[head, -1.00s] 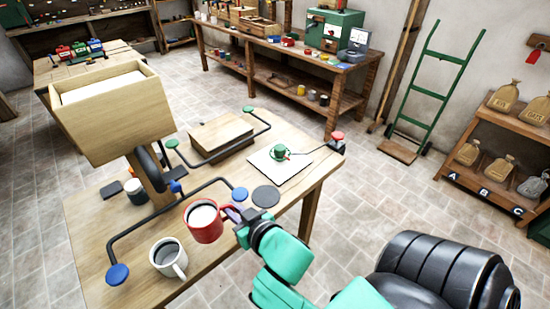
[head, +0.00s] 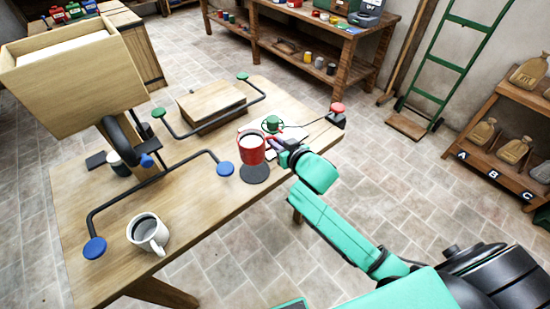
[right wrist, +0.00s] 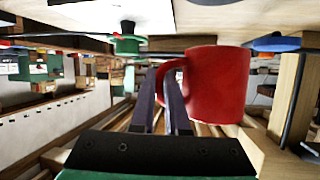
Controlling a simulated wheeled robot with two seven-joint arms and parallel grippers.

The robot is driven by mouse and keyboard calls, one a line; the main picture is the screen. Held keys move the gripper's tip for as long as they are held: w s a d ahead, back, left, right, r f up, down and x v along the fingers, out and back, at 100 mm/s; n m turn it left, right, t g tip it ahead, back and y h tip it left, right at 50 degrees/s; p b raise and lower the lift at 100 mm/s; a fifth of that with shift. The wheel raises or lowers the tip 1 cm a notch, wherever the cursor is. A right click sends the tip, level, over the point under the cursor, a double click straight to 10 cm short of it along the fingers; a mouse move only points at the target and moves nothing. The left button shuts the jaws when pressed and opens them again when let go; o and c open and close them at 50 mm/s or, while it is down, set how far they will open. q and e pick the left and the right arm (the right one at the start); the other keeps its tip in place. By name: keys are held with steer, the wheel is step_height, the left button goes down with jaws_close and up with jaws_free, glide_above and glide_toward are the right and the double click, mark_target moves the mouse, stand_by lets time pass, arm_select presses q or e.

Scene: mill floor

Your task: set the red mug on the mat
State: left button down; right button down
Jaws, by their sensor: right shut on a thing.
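The red mug (head: 251,147), with pale contents, is upright at the right part of the bench. My right gripper (head: 277,146) comes from the right and is shut on its handle. The right wrist view shows the red mug (right wrist: 218,85) with its handle between the fingers of my right gripper (right wrist: 172,82). The dark round mat (head: 255,174) lies on the bench; the mug hides its far part. I cannot tell whether the mug touches it or hangs just above. My left gripper is not in view.
A blue disc (head: 225,169) on a black bent bar is left of the mat. A white mug (head: 147,232) stands front left, and a red button (head: 337,108) at the right corner.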

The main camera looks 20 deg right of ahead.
step_height(320, 180, down, 7)
steer(key=shift+r, duration=0.1)
steer(key=shift+b, duration=0.35)
steer(key=c, duration=0.9)
jaws_free()
steer(key=v, duration=1.2)
steer(key=shift+a, duration=0.1)
